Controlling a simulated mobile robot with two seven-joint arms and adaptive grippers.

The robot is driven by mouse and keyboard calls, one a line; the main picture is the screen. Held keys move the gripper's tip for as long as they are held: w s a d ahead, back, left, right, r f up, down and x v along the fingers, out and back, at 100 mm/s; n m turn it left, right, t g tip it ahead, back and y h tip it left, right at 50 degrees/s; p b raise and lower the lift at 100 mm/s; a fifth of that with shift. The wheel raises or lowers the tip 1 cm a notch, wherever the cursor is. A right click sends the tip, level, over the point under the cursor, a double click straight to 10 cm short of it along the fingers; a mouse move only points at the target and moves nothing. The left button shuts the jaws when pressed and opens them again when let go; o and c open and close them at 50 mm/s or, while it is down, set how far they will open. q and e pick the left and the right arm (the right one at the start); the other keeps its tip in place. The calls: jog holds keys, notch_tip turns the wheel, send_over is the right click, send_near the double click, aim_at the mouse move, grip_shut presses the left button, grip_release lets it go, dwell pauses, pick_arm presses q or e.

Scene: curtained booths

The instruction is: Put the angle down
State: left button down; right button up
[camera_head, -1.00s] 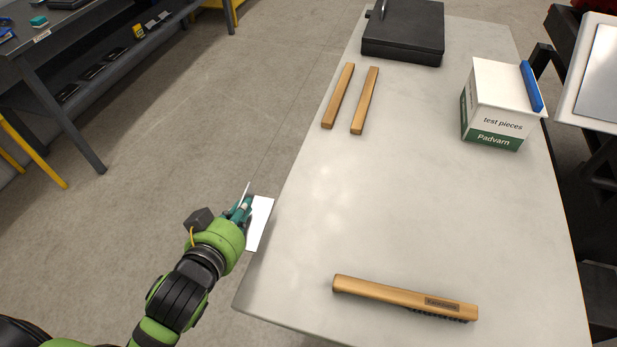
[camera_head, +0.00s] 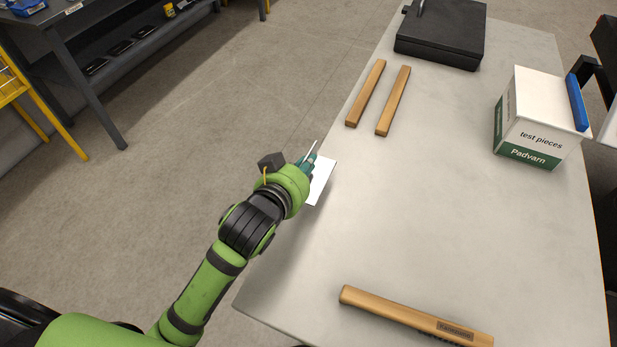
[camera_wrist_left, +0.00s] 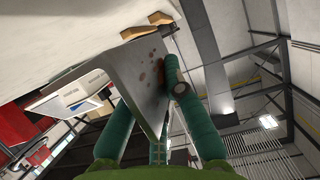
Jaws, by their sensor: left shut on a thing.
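My left gripper (camera_head: 308,164) is shut on the angle, a pale grey metal piece (camera_head: 322,180), at the left long edge of the table in the head view. The gripper covers part of it there. In the left wrist view the angle (camera_wrist_left: 145,72) shows a bent profile with reddish-brown spots on one face. The green fingers of the gripper (camera_wrist_left: 150,92) lie on either side of it. I cannot tell whether the angle touches the table. My right gripper is not in view.
On the pale table (camera_head: 450,200) lie two wooden bars (camera_head: 379,97), a wooden-handled brush (camera_head: 415,318), a black case (camera_head: 442,35) and a white-and-green "test pieces" box (camera_head: 540,120) with a blue bar (camera_head: 577,102) on it. The table's middle is clear.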

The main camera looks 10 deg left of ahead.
pick_arm(q)
jog(key=shift+w+d, duration=0.15)
jog(key=shift+d, duration=0.1)
notch_tip(320, 180, down, 4)
jog(key=shift+r, duration=0.25)
jog(key=shift+f, duration=0.35)
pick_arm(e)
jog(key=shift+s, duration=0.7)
pick_arm(q)
jog(key=c, duration=1.3)
grip_release()
jog(key=shift+f, duration=0.2)
jog(key=shift+c, duration=0.2)
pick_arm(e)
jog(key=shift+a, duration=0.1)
